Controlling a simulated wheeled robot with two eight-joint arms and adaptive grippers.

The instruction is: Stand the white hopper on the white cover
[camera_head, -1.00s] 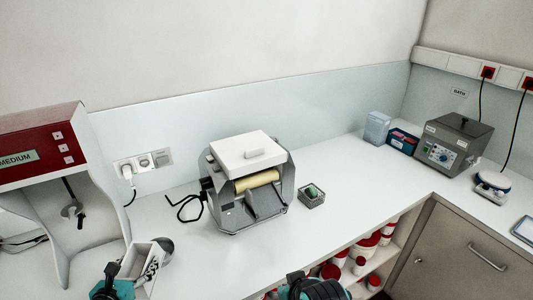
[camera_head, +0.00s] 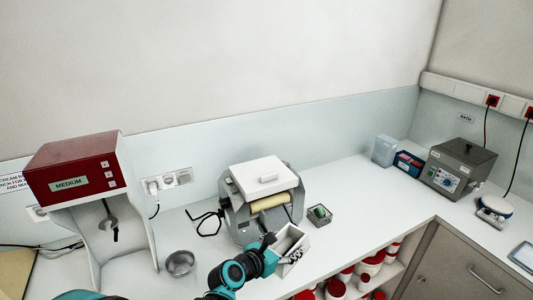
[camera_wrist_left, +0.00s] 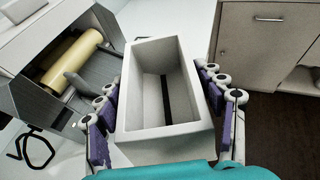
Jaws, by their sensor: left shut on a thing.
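The white hopper (camera_head: 293,238) is an open box, held in front of the mill's right front corner in the head view. My left gripper (camera_head: 279,254) is shut on it. In the left wrist view the hopper (camera_wrist_left: 150,68) has its open mouth facing the camera, with a dark slot inside and purple finger pads on both sides. The white cover (camera_head: 250,174) lies on top of the grey mill (camera_head: 246,228), apart from the hopper, behind it and to its left. Its top is bare except for a small raised block. My right gripper is out of view.
A small grey tray with a green item (camera_head: 319,214) stands right of the mill. A metal bowl (camera_head: 180,263) and a red-topped machine (camera_head: 75,165) stand at left. A black cable loops beside the mill.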

